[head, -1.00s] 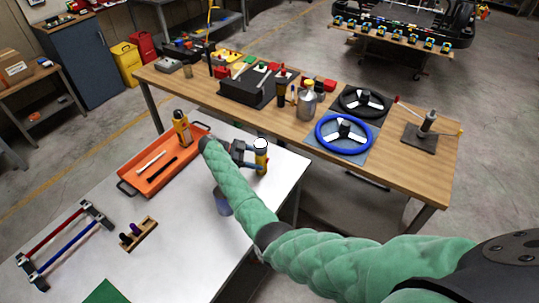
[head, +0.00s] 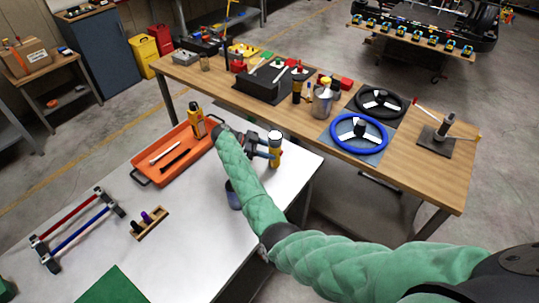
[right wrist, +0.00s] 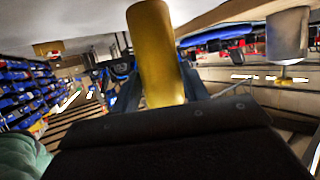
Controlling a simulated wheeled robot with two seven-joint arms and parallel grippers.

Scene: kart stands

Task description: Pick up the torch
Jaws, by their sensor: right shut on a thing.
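The torch (head: 275,155) is a yellow cylinder with a pale round top. It is upright near the far right edge of the white table. My right gripper (head: 262,151) is shut around its body from the left. In the right wrist view the torch's yellow body (right wrist: 158,55) rises between the fingers; its ends are not clear there. I cannot tell whether its base touches the table. My left gripper is not in view.
An orange tray (head: 147,181) with a yellow bottle (head: 197,121) lies left of my right arm. A dark blue cup (head: 233,198) stands beside my forearm, partly hidden. The wooden bench (head: 300,128) behind holds a steering wheel (head: 361,133) and other items.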

